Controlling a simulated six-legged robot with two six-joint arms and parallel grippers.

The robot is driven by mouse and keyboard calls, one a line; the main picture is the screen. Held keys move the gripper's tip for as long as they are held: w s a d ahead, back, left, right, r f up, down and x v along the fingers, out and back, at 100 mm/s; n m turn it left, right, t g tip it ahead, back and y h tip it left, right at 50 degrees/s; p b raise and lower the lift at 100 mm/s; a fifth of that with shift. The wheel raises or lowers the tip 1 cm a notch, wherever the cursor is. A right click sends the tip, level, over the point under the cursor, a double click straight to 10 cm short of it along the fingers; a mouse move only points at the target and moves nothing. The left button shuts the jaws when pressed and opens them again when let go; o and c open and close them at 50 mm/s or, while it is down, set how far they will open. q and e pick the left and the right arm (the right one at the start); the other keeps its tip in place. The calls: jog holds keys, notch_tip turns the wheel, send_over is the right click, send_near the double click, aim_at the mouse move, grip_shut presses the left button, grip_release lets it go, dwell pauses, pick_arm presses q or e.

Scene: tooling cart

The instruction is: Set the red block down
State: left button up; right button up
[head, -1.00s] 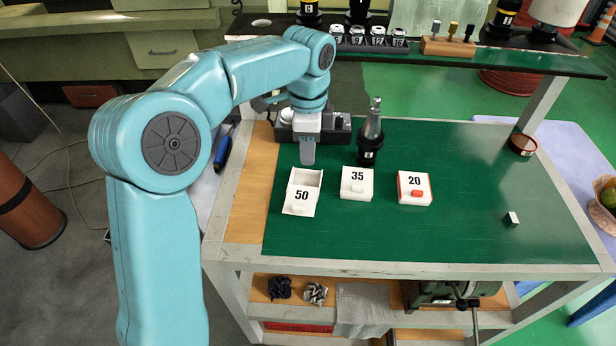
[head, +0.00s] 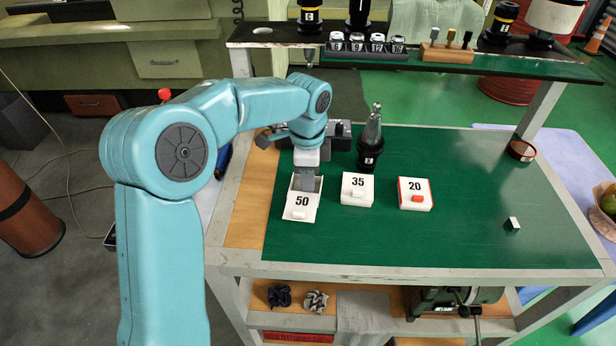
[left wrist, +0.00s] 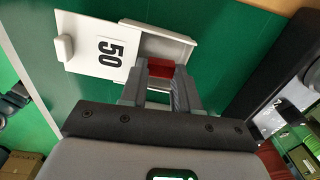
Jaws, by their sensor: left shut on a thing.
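My left gripper (head: 304,187) reaches down into the open back part of the white box marked 50 (head: 299,208). In the left wrist view, its two grey fingers (left wrist: 158,78) are shut on the red block (left wrist: 156,66), inside or just over the box opening. The box's white lid (left wrist: 105,48) with its small knob is slid partly off. Whether the block touches the box floor cannot be told. The block is hidden in the head view. My right gripper is out of view.
White boxes marked 35 (head: 357,190) and 20 (head: 415,195) stand to the right, with lids on. A black tool holder (head: 370,156) stands behind them. A small black-and-white block (head: 512,224) lies at right. The green mat (head: 450,245) is mostly clear.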

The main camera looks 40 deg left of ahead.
pick_arm(q)
jog(key=shift+s+d+f, duration=0.1)
jog(key=shift+s+f, duration=0.15)
jog(key=shift+f, duration=0.35)
jog(key=shift+s+d+f, duration=0.1)
jog(key=shift+s+f, duration=0.15)
jog(key=shift+f, duration=0.35)
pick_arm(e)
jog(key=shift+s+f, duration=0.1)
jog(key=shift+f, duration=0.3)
pick_arm(q)
jog(key=o, duration=0.8)
jog(key=shift+c, duration=0.2)
jog(key=shift+g, duration=0.3)
jog(key=r, duration=0.2)
jog(key=w+r, duration=0.1)
jog(key=r, duration=0.1)
jog(key=a+r+p, duration=0.1)
jog(key=r, duration=0.1)
jog(key=shift+w, duration=0.35)
notch_tip(320, 180, up, 7)
jog(key=p, duration=0.1)
jog(key=shift+s+d+r, duration=0.15)
jog(key=shift+s+d, duration=0.2)
jog(key=shift+s, duration=0.1)
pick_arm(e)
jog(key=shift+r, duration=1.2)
